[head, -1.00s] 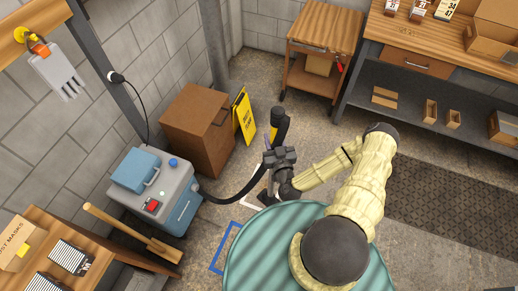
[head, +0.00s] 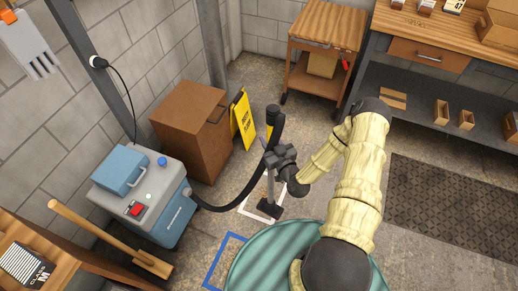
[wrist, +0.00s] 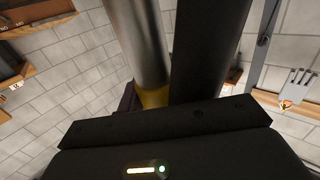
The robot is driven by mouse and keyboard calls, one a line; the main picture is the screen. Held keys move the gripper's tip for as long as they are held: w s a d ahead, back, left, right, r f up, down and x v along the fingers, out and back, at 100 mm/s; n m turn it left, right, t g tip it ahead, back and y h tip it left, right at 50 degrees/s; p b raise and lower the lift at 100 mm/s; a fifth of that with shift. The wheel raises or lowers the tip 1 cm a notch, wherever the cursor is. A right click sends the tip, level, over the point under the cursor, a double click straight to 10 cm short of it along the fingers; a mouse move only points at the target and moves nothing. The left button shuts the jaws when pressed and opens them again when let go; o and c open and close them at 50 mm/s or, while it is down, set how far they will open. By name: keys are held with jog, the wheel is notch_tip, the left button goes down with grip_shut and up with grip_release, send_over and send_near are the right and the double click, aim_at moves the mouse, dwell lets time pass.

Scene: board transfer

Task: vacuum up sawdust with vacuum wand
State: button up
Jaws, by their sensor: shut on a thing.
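Whether the nozzle touches the floor I cannot tell. In the wrist view the wand shows as a silver tube (wrist: 138,40) with a yellow band beside a black part. Sawdust is too small to make out clearly; the gripper and wand hide part of the square.
A black hose (head: 225,207) runs to the blue-grey vacuum (head: 150,195) at left. A brown cabinet (head: 190,130) and yellow sign (head: 243,118) stand behind. A blue floor outline (head: 222,262) lies in front. A dark mat (head: 440,205) is at right.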

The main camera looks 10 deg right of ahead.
jog(key=w+a+f+n+y+b, duration=0.1)
jog(key=w+f+b, duration=0.8)
jog(key=b, duration=1.4)
notch_tip(320, 180, down, 3)
jog(key=shift+a+f+n+g+y, duration=0.1)
jog(key=shift+a+n+g+y, duration=0.25)
jog(key=shift+a+y, duration=0.45)
jog(key=shift+d, duration=0.1)
